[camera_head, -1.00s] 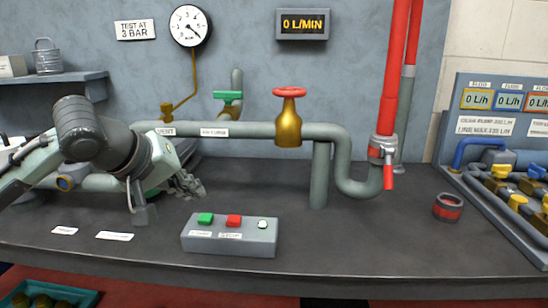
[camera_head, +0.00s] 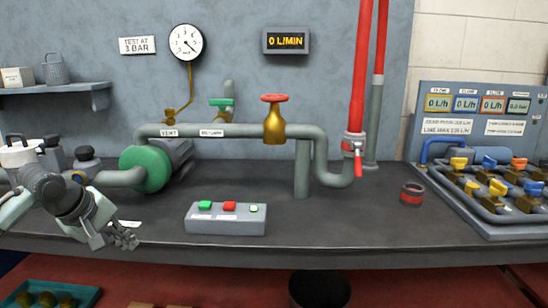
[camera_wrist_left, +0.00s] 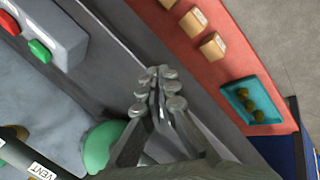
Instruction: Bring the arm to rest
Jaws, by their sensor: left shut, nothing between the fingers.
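My left gripper (camera_head: 126,238) is low at the left in the head view, by the front edge of the grey bench (camera_head: 330,225). It is left of the grey button box (camera_head: 227,226) and apart from it. In the left wrist view its fingers (camera_wrist_left: 157,88) are together with nothing between them. The bench edge and the red lower shelf lie beyond them in that view. My right gripper does not show.
A green round pump (camera_head: 146,169) stands behind the gripper. A brass valve with a red wheel (camera_head: 274,120) is on the pipe. A red-banded ring (camera_head: 411,193) lies at the right. Below the bench are a teal tray (camera_head: 88,293) and a dark bin (camera_head: 319,289).

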